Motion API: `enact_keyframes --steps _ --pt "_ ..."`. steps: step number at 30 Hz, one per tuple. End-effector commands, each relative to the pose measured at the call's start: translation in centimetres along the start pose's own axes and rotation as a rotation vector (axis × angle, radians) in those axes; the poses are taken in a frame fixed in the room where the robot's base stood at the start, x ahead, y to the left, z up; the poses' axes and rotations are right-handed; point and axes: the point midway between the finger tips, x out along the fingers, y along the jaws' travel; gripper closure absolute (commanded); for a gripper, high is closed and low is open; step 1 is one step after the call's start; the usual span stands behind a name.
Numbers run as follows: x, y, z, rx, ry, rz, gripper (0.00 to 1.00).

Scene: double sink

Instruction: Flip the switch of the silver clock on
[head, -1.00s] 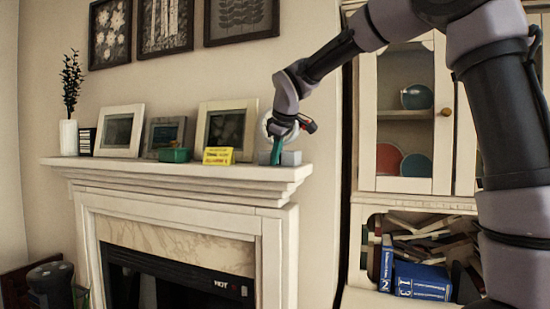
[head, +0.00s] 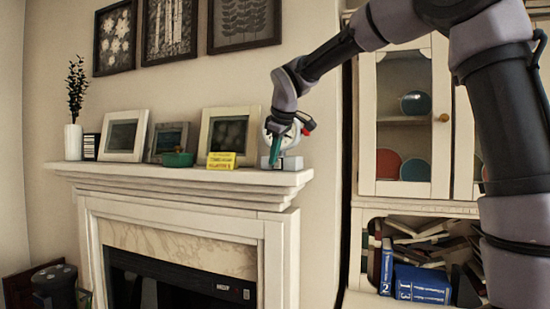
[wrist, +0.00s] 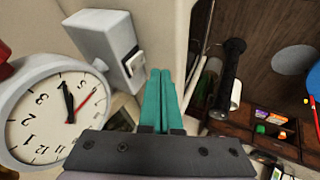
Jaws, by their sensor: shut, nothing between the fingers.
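The silver clock (head: 289,141) stands at the right end of the mantel, partly hidden behind my gripper (head: 273,163). In the wrist view the clock (wrist: 44,118) fills the left side, with a white face, black numerals and a red hand. A grey box (wrist: 97,37) beside it carries a white switch (wrist: 134,65). The box also shows low on the mantel in the head view (head: 292,163). My gripper (wrist: 160,73) has its teal fingers shut together and empty. In the wrist view the fingertips appear just right of the switch; contact cannot be told.
A yellow box (head: 221,161) and a green container (head: 178,159) stand left of the clock on the mantel (head: 190,178). Several picture frames lean behind them. A white cabinet (head: 440,110) stands to the right. The space in front of the mantel is open.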

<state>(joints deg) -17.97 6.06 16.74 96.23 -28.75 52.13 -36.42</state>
Motion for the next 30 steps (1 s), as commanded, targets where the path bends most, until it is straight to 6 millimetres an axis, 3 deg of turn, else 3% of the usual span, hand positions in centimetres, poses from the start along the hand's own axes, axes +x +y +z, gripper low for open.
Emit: enact_keyframes --steps 2,18,30 --pt "-0.3 -0.3 -0.1 0.001 0.000 0.000 1.00" --pt "-9.1 -0.2 -0.1 0.003 0.001 0.001 1.00" --pt "-10.2 -0.3 -0.1 0.002 -0.001 -0.001 1.00"
